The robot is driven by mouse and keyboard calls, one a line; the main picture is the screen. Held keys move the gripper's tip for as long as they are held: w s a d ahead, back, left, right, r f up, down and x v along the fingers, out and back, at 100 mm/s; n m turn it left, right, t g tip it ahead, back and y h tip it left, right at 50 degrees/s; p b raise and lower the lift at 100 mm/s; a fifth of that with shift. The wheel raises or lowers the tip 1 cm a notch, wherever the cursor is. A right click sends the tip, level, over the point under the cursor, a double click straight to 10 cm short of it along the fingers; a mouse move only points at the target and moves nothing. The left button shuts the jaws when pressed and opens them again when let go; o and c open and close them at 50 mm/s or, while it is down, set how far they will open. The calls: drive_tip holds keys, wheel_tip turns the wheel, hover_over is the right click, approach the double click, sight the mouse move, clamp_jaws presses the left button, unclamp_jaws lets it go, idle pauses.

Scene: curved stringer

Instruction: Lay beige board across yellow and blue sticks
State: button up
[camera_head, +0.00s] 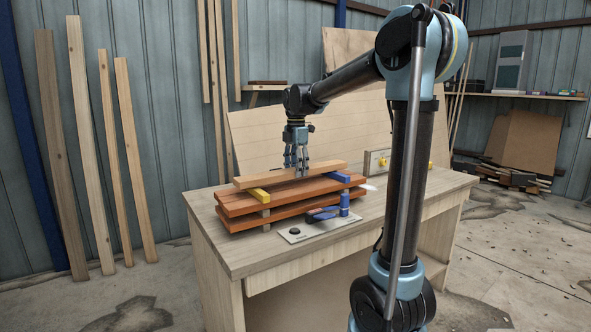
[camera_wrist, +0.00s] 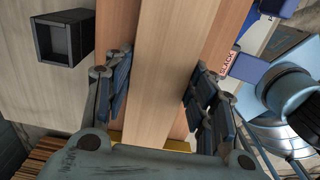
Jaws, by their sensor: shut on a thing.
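The beige board (camera_head: 290,175) lies level above the stack, spanning from the yellow stick (camera_head: 257,194) at left to the blue stick (camera_head: 340,177) at right. My gripper (camera_head: 297,170) points down and is shut on the board near its middle. In the wrist view the board (camera_wrist: 160,75) runs lengthwise between the fingers, and a strip of the yellow stick (camera_wrist: 180,145) shows beneath it. Both sticks lie on the upper reddish-brown board (camera_head: 290,196). The beige board looks in contact with the sticks or just above them; I cannot tell which.
A second reddish board (camera_head: 255,222) lies below, apart from the upper one. A blue tool (camera_head: 322,214) and a blue cylinder (camera_head: 344,204) stand in front of the stack on the workbench (camera_head: 225,250). A dark open box (camera_wrist: 65,42) is left in the wrist view.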

drive_tip(key=shift+f, duration=0.25)
drive_tip(key=o, duration=1.6)
wheel_tip(320, 180, up, 11)
drive_tip(key=s+d+f+m, duration=0.4)
drive_tip(key=s+d+m, duration=0.2)
drive_tip(key=s+d, duration=0.2)
drive_tip(key=s+d+f+m, duration=0.4)
drive_tip(key=s+f+m, duration=0.2)
drive_tip(key=s+f, duration=0.2)
drive_tip(key=s+d+f+m+t, duration=0.1)
drive_tip(key=s+d+f+m, duration=0.3)
drive_tip(key=s+f+m, duration=0.2)
drive_tip(key=s+d+f+m+t, duration=0.1)
drive_tip(key=s+d+f+m, duration=0.4)
drive_tip(key=s+f, duration=0.5)
wheel_tip(320, 180, down, 3)
drive_tip(key=shift+d+f+m, duration=0.1)
drive_tip(key=shift+m, duration=0.7)
